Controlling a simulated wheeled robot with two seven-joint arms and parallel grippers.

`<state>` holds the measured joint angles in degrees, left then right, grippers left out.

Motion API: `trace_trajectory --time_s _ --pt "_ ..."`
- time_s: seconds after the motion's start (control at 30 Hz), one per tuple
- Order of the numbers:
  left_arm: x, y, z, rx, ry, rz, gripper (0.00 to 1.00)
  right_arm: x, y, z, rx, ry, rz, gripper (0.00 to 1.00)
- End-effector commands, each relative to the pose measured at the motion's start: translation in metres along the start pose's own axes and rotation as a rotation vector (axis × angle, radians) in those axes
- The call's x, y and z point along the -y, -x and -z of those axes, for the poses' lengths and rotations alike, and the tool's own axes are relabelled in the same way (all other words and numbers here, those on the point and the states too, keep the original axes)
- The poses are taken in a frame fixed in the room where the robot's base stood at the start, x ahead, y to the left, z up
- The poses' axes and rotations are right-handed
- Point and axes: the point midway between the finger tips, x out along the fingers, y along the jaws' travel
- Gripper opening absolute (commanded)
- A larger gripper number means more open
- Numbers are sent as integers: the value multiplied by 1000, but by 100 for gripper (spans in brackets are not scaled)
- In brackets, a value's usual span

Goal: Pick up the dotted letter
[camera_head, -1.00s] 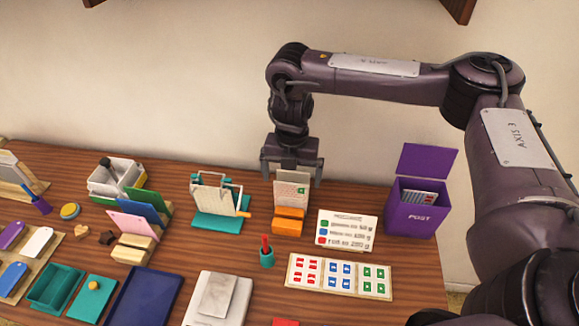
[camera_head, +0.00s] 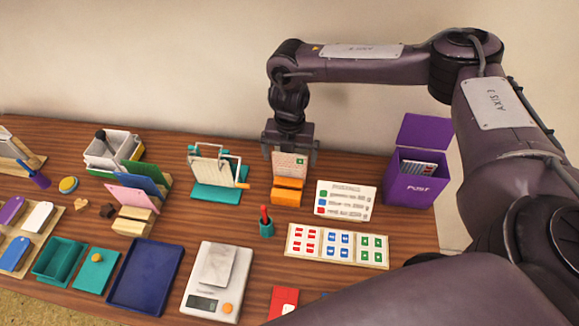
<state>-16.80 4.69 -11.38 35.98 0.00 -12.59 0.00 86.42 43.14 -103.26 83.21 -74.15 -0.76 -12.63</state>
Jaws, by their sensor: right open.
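A pale letter with a dotted face and a green stamp-like mark, the dotted letter (camera_head: 287,166), stands upright in an orange holder (camera_head: 286,192) at the back middle of the table. My right gripper (camera_head: 288,158) points down directly over the letter. Its jaws are open, one finger to each side of the letter's top edge. I cannot tell whether the fingers touch it. My left gripper is not in view.
A purple post box (camera_head: 412,190) with its lid up stands to the right. A teal rack (camera_head: 217,191) is close on the left. A scale (camera_head: 212,305) sits in front.

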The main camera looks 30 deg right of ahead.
Motion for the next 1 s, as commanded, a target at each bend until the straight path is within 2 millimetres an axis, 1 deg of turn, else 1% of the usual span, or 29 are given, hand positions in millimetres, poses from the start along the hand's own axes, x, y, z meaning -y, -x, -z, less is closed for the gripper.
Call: trace_trajectory --time_s 0.13,0.33,0.5,0.77,0.87,1.0 --pt "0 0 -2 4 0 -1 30 0 0 0 0 0 0 99" --pt "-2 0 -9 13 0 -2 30 0 0 0 0 0 0 72" --pt "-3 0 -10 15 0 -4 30 0 0 0 0 0 0 51" --pt "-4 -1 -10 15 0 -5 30 -1 3 0 0 0 -2 51" --pt "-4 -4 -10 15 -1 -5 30 -1 13 0 1 1 -2 51" --pt "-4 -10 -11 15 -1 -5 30 -2 40 0 2 2 -6 51"
